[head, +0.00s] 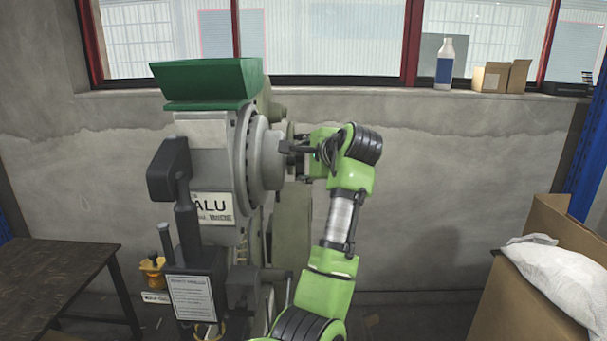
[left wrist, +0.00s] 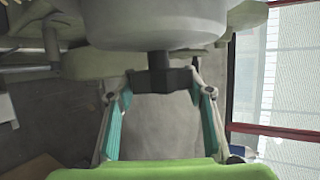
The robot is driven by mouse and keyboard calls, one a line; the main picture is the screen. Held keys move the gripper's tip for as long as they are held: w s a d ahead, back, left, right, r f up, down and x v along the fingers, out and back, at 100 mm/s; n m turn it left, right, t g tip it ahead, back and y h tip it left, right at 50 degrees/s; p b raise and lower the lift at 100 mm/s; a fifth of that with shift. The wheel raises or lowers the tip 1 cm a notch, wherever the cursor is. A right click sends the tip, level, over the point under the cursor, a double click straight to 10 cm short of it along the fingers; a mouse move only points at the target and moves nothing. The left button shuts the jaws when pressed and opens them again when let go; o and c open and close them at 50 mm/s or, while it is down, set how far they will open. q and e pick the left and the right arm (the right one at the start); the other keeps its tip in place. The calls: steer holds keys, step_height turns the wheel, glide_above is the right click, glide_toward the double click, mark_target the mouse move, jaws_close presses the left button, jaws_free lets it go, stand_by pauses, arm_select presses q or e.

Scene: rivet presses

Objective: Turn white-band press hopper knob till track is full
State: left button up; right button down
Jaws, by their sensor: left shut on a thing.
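The press (head: 208,160) stands left of centre in the head view, with a green hopper (head: 207,82) on top and a white label (head: 211,208) reading "ALU". A round grey drum (head: 262,152) is on its right side. My left gripper (head: 289,148) reaches the drum's outer face from the right. In the left wrist view, the gripper's (left wrist: 160,84) fingertips close from both sides on a dark knob (left wrist: 160,72) below the grey drum (left wrist: 155,22). The feed track and its contents cannot be made out. My right gripper is not in view.
A dark table (head: 55,278) stands at left. Cardboard boxes (head: 520,295) with a white sack (head: 558,272) stand at right. A bottle (head: 444,65) and small boxes (head: 492,77) sit on the windowsill. The wall area right of my arm is free.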

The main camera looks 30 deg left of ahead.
arm_select(q)
steer(key=t+y+b, duration=0.1)
steer(key=b, duration=0.1)
steer(key=n+t+y+b, duration=0.1)
steer(key=b, duration=0.2)
steer(key=shift+f+t+y, duration=0.3)
steer(key=shift+y, duration=0.1)
steer(key=shift+r+n+y+b, duration=0.2)
steer(key=shift+n+y+b, duration=0.1)
steer(key=shift+b, duration=0.3)
steer(key=o, duration=1.1)
steer(key=shift+o, duration=0.2)
steer(key=v, duration=1.2)
steer(key=shift+s, duration=0.2)
steer(key=shift+f, duration=0.1)
